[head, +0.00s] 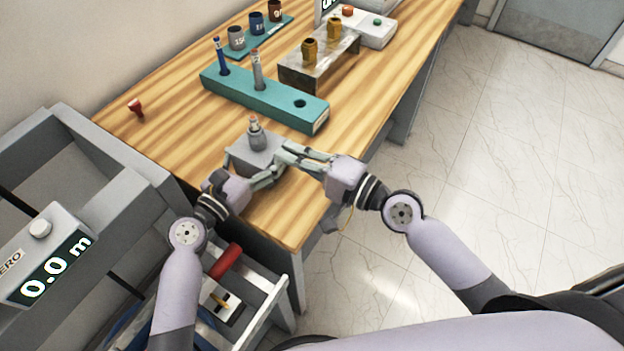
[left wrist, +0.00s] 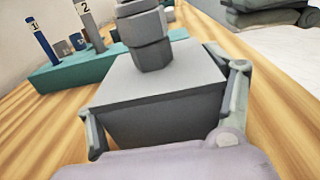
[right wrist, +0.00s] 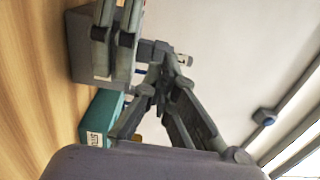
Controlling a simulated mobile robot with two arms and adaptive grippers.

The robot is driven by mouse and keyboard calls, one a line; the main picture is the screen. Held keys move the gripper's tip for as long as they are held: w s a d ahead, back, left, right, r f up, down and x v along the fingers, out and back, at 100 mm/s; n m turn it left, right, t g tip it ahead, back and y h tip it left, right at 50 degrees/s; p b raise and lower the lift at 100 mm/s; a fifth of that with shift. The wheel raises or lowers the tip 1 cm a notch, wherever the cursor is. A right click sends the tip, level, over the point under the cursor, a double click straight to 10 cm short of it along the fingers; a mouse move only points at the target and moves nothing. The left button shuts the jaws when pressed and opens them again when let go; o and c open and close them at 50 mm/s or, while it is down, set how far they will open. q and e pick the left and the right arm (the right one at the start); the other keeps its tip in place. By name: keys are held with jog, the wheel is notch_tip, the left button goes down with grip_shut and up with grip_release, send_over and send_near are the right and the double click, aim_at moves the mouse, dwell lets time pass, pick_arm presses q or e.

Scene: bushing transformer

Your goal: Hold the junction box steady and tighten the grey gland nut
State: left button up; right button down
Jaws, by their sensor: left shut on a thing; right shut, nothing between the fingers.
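The grey junction box (head: 246,154) sits at the near end of the wooden bench. The grey gland nut (head: 257,140) stands upright on its top, with a cable end (head: 254,122) above it. In the left wrist view the nut (left wrist: 151,52) is on the box (left wrist: 150,78). My left gripper (left wrist: 165,118) is shut on the box, one finger on each side. My right gripper (right wrist: 160,82) is shut and empty, to the right of the box in the head view. Its fingertips overlap the nut's area in the right wrist view, so I cannot tell whether they touch it.
A teal rack (head: 290,103) with two numbered cables and an empty hole stands behind the box. Beyond are a metal block (head: 300,70) with brass glands and a teal strip of cups (head: 240,50). A red-handled item (head: 136,106) lies left. An open drawer (head: 262,318) is below.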

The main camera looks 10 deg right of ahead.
pick_arm(q)
jog(key=shift+a, duration=0.15)
pick_arm(e)
jog(key=s+d, duration=0.2)
jog(key=s, duration=0.6)
jog(key=shift+d, duration=0.4)
jog(key=shift+f, duration=0.1)
pick_arm(q)
jog(key=o, duration=1.4)
jog(key=shift+o, duration=0.2)
jog(key=v, duration=1.2)
